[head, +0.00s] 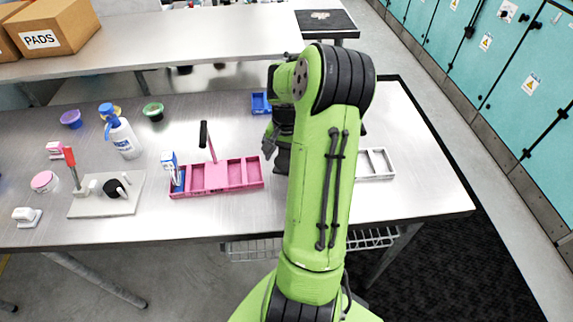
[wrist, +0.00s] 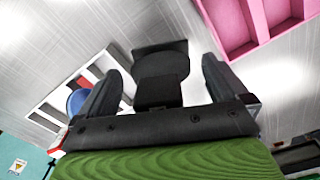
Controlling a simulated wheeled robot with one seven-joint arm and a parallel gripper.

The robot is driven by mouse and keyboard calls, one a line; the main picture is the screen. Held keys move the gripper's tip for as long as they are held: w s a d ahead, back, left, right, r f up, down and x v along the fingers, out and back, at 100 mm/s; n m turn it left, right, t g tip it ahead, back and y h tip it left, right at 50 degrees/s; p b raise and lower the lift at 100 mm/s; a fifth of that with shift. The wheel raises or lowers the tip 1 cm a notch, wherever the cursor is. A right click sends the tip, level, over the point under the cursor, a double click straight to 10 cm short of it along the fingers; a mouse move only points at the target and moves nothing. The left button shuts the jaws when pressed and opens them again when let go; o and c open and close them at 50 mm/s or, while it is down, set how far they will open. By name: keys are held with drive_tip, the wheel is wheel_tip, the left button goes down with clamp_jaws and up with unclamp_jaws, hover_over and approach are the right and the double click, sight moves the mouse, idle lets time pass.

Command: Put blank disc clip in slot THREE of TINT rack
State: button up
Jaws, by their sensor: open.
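My gripper (wrist: 160,78) is open, its two dark fingers spread on either side of a dark round-and-square piece (wrist: 160,68). I cannot tell whether that piece is the blank disc clip. In the head view my gripper (head: 277,150) is low over the table, partly behind my arm. A pink rack (head: 237,188) with several slots lies to its left; its edge also shows in the wrist view (wrist: 262,22). A white rack (head: 389,163) lies to the right, partly hidden by my arm. No TINT label or slot number is legible.
A blue-and-white piece (head: 171,165) stands at the pink rack's left end. A pale board (head: 107,207) with a red-handled upright, a pump bottle (head: 124,138) and small tubs are further left. A small blue tray (head: 260,103) lies behind.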

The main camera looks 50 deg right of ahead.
drive_tip(key=shift+f, duration=0.3)
drive_tip(key=shift+c, duration=0.2)
drive_tip(key=c, duration=1.1)
drive_tip(key=shift+o, duration=0.2)
wheel_tip(320, 180, up, 10)
drive_tip(key=shift+r+p, duration=0.1)
drive_tip(key=shift+p, duration=0.85)
